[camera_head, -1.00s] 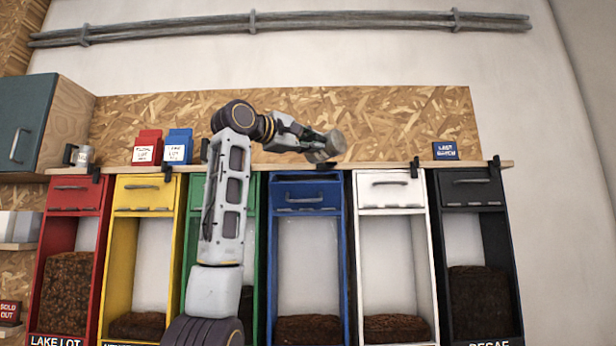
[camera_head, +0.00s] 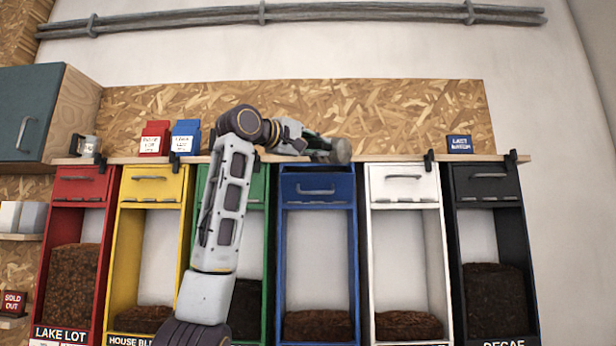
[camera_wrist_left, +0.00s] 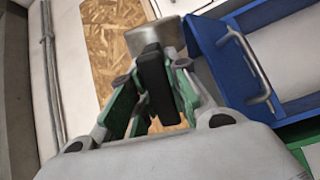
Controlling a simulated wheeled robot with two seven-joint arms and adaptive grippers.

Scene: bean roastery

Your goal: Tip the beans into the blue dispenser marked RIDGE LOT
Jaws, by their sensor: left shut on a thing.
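The blue dispenser (camera_head: 316,211) stands in the middle of the row, with a handled front panel near its top and dark brown beans (camera_head: 317,325) low inside. Its name label is not in view. My left gripper (camera_head: 325,152) is just above its top and shut on a grey cup-like container (camera_head: 343,151). In the left wrist view, the container (camera_wrist_left: 152,38) sits at the fingertips of the gripper (camera_wrist_left: 153,85), beside the blue dispenser (camera_wrist_left: 212,52) and its handle. The inside of the container is hidden. My right gripper is not in view.
A green dispenser (camera_head: 258,190), partly behind my left arm, and a white dispenser (camera_head: 404,187) flank the blue one. Red and blue boxes (camera_head: 185,138) and a metal mug (camera_head: 88,146) stand on the shelf at left.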

